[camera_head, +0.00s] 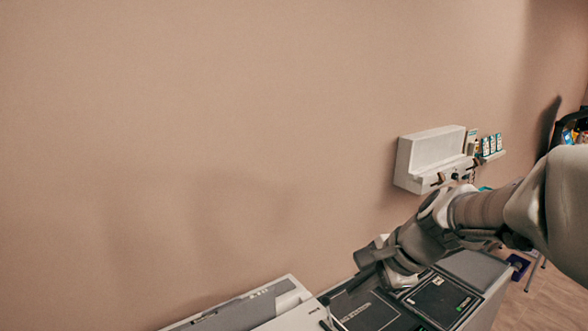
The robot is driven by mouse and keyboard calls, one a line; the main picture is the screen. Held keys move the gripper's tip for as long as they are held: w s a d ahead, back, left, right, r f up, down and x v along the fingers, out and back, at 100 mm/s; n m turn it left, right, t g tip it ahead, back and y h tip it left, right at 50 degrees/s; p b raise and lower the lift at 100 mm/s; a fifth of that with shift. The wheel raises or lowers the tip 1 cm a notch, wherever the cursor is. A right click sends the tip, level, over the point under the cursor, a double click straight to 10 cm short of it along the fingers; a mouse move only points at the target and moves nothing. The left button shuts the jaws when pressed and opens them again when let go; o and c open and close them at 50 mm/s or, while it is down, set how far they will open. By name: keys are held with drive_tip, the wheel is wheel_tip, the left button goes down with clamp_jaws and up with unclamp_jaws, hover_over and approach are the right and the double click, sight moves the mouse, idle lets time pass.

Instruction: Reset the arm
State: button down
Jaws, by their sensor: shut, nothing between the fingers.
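My arm (480,212) reaches in from the right edge and bends down at the wrist. My gripper (378,268) is at its far end, low in the head view, over a dark-topped grey-white machine (368,308). It is shut with nothing held. The fingertips are small and partly hidden by the wrist. I cannot tell whether they touch the machine's top.
A white wall shelf (430,158) with hooks and small boxes (490,145) is behind the arm. A second grey-white machine (240,312) stands at the bottom left. A dark object with colourful items (574,130) is at the far right. Wooden floor (545,305) shows at bottom right.

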drive_tip(key=s+d+n+t+h+b, duration=0.1)
drive_tip(key=s+n+h, duration=0.3)
drive_tip(key=s+n, duration=1)
drive_tip(key=shift+s+d+r+n+h+b, duration=0.4)
drive_tip(key=shift+s+d+b, duration=0.3)
drive_tip(key=shift+s, duration=0.4)
